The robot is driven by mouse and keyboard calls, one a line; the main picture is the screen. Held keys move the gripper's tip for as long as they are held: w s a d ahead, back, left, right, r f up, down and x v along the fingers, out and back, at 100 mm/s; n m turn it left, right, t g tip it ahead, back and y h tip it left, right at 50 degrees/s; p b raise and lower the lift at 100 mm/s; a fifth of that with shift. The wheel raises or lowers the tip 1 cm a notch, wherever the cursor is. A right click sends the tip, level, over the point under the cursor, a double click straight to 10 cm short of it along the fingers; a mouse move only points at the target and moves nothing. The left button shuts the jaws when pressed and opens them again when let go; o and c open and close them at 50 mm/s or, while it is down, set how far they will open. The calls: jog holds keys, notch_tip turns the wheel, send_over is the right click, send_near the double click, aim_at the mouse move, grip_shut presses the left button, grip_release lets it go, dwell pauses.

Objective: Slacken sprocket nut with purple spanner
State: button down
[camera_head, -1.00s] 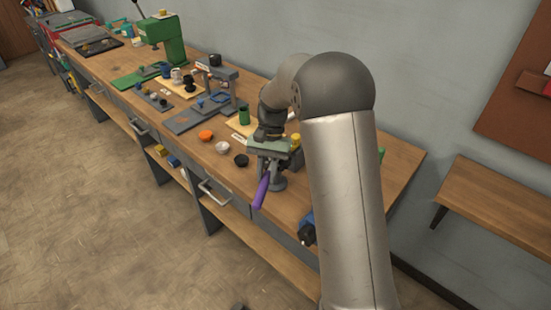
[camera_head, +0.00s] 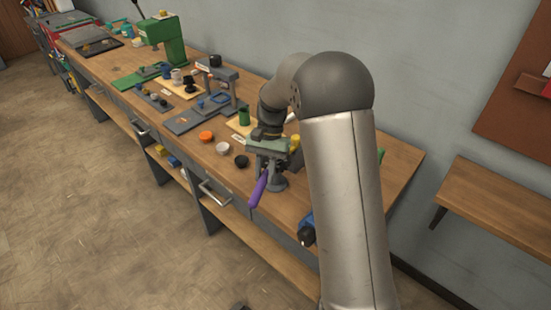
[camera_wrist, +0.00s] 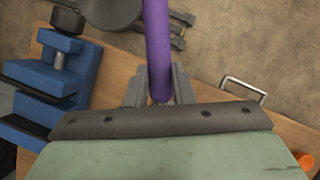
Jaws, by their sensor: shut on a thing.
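The purple spanner (camera_head: 258,190) shows in the head view as a purple handle at the bench's front edge, slanting down to the left. My gripper (camera_head: 268,164) is above it and is shut on it. In the wrist view the purple handle of the spanner (camera_wrist: 158,45) runs up from between the two grey fingers of my gripper (camera_wrist: 159,92). The spanner's working end is hidden. A dark grey round part (camera_wrist: 112,12) with a ridged piece beside it is at the top of the wrist view. I cannot make out the sprocket nut in either view.
A blue vise-like block (camera_wrist: 45,90) is at the left of the wrist view. A black cup (camera_head: 241,161), a white cup (camera_head: 222,148) and an orange piece (camera_head: 206,136) stand left of my gripper on the wooden bench (camera_head: 205,160). A drawer handle (camera_wrist: 243,90) shows at the bench front.

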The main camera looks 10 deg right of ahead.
jog(key=shift+r+p, duration=0.8)
jog(key=shift+r, duration=0.35)
jog(key=shift+r, duration=0.2)
jog(key=shift+r+p, duration=1.6)
jog(key=shift+r, duration=0.3)
jog(key=shift+s+a+r, duration=0.4)
jog(key=shift+s+r, duration=0.1)
jog(key=shift+s, duration=0.25)
jog(key=shift+s+a+r, duration=0.45)
jog(key=shift+s, duration=0.25)
jog(key=shift+s+a+r, duration=0.4)
jog(key=shift+s+r, duration=0.1)
jog(key=shift+s, duration=0.25)
